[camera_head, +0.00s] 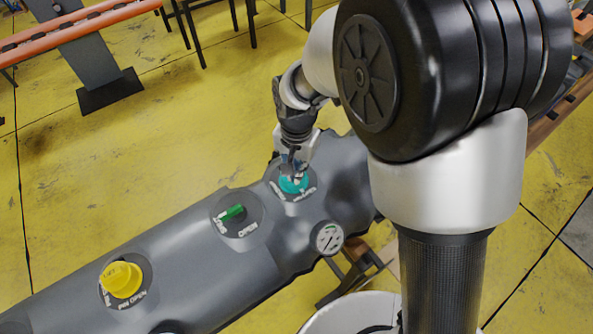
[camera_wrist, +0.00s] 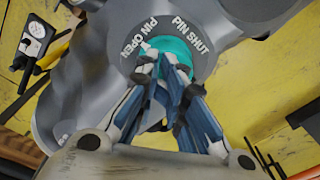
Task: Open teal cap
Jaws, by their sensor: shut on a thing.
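The teal cap (camera_head: 294,182) sits in a round grey collar on the grey inflatable tube, near the tube's right end. It also shows in the wrist view (camera_wrist: 175,46), where the collar around it reads "PIN OPEN" and "PIN SHUT". My gripper (camera_head: 294,170) comes down on the cap from above. In the wrist view its blue-padded fingers (camera_wrist: 167,75) are closed together on the cap's raised middle part. The fingers hide part of the cap, and its exact turn is hard to tell.
Along the same tube (camera_head: 195,285) stand a green valve handle (camera_head: 233,213) and a yellow cap (camera_head: 121,279). A round gauge (camera_head: 328,237) sits on the tube's side near the teal cap. An orange beam (camera_head: 85,26) on dark supports stands at the back left. Yellow floor is clear between.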

